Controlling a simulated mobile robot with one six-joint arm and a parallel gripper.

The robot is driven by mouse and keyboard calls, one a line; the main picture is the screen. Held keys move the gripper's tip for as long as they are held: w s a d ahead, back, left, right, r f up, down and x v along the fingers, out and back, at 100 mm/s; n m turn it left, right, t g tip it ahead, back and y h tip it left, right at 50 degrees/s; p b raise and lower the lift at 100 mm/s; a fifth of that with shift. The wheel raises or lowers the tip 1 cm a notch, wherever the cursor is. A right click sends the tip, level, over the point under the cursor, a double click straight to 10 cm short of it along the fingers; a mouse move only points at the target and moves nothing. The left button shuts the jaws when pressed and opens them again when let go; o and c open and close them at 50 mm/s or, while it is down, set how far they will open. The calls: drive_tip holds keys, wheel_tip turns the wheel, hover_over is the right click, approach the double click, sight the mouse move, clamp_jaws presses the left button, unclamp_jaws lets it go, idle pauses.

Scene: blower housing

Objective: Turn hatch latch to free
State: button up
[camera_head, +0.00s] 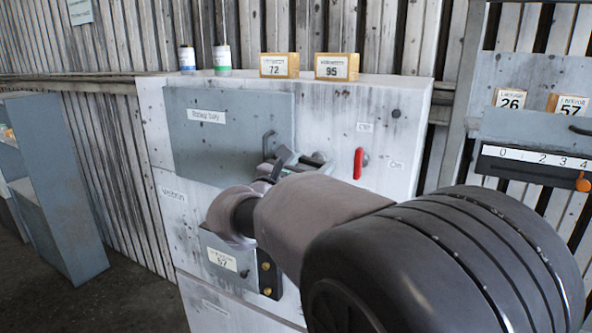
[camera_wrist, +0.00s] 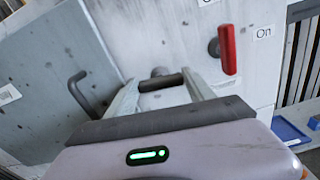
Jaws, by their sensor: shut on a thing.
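The hatch (camera_head: 225,135) is a flat grey panel on the front of the white housing, with a label and a dark bar handle (camera_head: 268,142) at its right side. The handle also shows in the wrist view (camera_wrist: 82,92). The hatch latch (camera_wrist: 162,82) is a dark bar lying roughly level in the wrist view, with a round grey boss behind it, just right of the hatch edge. My gripper (camera_head: 287,160) is at the latch, its two fingers either side of the bar and shut on it. In the head view my arm and fingers hide most of the latch.
A red lever (camera_head: 358,163) hangs upright right of the latch, by an "On" label; it shows close by in the wrist view (camera_wrist: 228,50). A box (camera_head: 228,258) with a number plate sits below my wrist. Small cans and number blocks (camera_head: 280,65) stand on top.

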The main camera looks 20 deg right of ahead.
drive_tip(key=m+b, duration=0.1)
drive_tip(key=b, duration=0.1)
drive_tip(key=m+b, duration=0.2)
drive_tip(key=shift+f+m+b, duration=0.3)
drive_tip(key=shift+b, duration=0.05)
drive_tip(key=m+b, duration=0.5)
drive_tip(key=b, duration=0.1)
drive_tip(key=shift+s+b, duration=0.1)
drive_tip(key=shift+b, duration=0.2)
drive_tip(key=m+b, duration=0.5)
drive_tip(key=shift+d, duration=0.1)
drive_tip(key=shift+r+m+b, duration=0.1)
drive_tip(key=shift+m+b, duration=1)
drive_tip(key=shift+m, duration=0.6)
drive_tip(key=o, duration=1.4)
